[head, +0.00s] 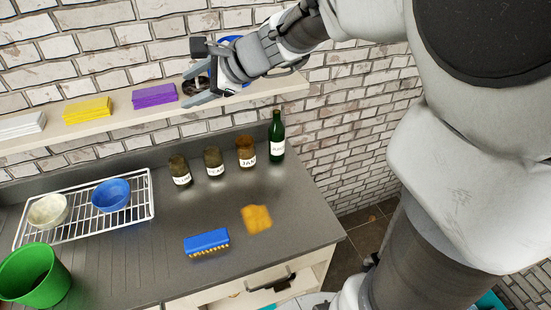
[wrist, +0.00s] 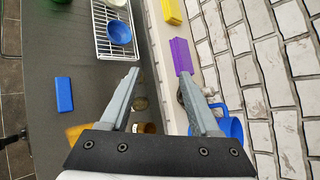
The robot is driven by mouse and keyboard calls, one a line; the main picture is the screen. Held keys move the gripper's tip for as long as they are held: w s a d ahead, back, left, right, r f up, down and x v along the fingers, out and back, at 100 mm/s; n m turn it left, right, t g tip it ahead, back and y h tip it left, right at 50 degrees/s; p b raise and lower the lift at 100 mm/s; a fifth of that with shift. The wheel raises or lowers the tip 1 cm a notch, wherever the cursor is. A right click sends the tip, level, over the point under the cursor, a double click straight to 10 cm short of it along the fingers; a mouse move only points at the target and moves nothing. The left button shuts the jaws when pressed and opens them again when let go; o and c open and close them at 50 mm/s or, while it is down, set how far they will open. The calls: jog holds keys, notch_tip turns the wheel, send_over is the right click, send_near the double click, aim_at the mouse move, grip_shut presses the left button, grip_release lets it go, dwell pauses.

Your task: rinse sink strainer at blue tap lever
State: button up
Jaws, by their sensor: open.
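I see no sink strainer, sink or blue tap lever that I can make out in either view. My gripper (head: 188,88) is open, up at the height of the wall shelf, toward the shelf's right end. In the wrist view its two fingers (wrist: 159,76) are spread apart with nothing held between them. A blue rounded thing (wrist: 232,128), perhaps a mug, is on the shelf beside the right finger; in the head view it is mostly hidden behind my gripper. A small dark thing by the right finger is too hidden to name.
The shelf (head: 110,128) holds purple (head: 154,95), yellow (head: 87,109) and white stacks. Below, the counter (head: 140,262) holds several jars, a green bottle (head: 277,135), a blue brush (head: 206,243), a yellow sponge (head: 257,218), a rack with bowls (head: 111,194), and a green bucket (head: 34,278).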

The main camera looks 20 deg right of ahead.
jog(key=s+d+f+n+g+h, duration=0.1)
jog(key=s+d+n+h, duration=0.3)
jog(key=s+n, duration=0.5)
jog(key=s+d+f+n+g+h, duration=0.1)
jog(key=s+d+f+n+h, duration=0.2)
jog(key=s+n, duration=0.6)
jog(key=s+d+h, duration=0.1)
jog(key=s+d, duration=0.1)
jog(key=s, duration=0.3)
jog(key=shift+s+d+f+g, duration=0.2)
jog(key=shift+d+f+g, duration=0.1)
jog(key=shift+g, duration=0.1)
jog(key=shift+s+a+r, duration=0.1)
jog(key=shift+s, duration=0.25)
jog(key=shift+c, duration=0.3)
jog(key=shift+f, duration=0.2)
jog(key=shift+c, duration=0.9)
notch_tip(320, 180, down, 3)
jog(key=b, duration=0.3)
jog(key=shift+w+a+r, duration=0.1)
jog(key=shift+w+r, duration=0.05)
jog(key=shift+r, duration=0.05)
